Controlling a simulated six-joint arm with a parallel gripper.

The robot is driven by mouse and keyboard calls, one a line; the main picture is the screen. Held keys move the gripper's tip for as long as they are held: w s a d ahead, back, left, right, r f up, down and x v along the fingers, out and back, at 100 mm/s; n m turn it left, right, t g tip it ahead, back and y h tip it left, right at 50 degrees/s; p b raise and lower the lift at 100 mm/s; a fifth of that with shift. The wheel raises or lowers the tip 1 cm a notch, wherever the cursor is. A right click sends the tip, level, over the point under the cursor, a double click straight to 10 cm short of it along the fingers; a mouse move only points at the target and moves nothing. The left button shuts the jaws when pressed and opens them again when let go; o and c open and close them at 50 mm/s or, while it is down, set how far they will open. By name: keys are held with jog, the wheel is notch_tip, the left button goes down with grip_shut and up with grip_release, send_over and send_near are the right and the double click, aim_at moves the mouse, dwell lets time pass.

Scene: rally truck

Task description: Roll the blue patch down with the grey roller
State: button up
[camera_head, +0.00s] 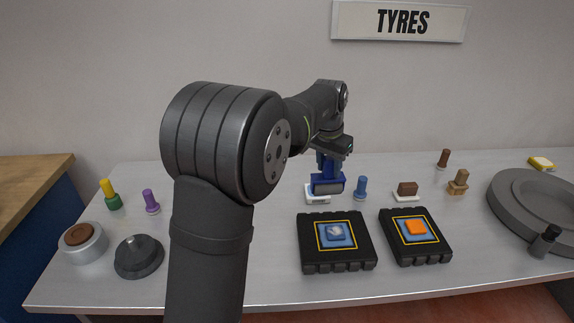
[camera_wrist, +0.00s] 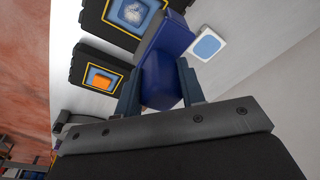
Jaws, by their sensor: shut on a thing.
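My gripper (camera_head: 329,166) is shut on a blue-bodied tool with a grey lower part, which looks like the grey roller (camera_head: 328,187). Its blue body (camera_wrist: 165,75) sits between the fingers in the wrist view. The tool is upright at a white stand (camera_head: 318,199); I cannot tell whether they touch. The stand's light-blue top shows in the wrist view (camera_wrist: 207,45). The blue patch (camera_head: 336,231), with a whitish mark, lies in a yellow-framed square on the left black block (camera_head: 338,267). The gripper is behind this block, clear of the patch.
A second black block (camera_head: 420,257) with an orange patch (camera_head: 415,227) lies to the right. A blue peg (camera_head: 361,187) and a brown block on a white base (camera_head: 407,189) stand close right of the tool. A large grey disc (camera_head: 535,205) fills the right end.

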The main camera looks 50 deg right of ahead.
aim_at(339, 179)
jog(key=s, duration=0.1)
jog(key=s+d, duration=0.1)
jog(key=s, duration=0.1)
jog(key=shift+d+r+m, duration=0.2)
jog(key=shift+d+m, duration=0.05)
jog(key=shift+m, duration=0.05)
jog(key=shift+f, duration=2.5)
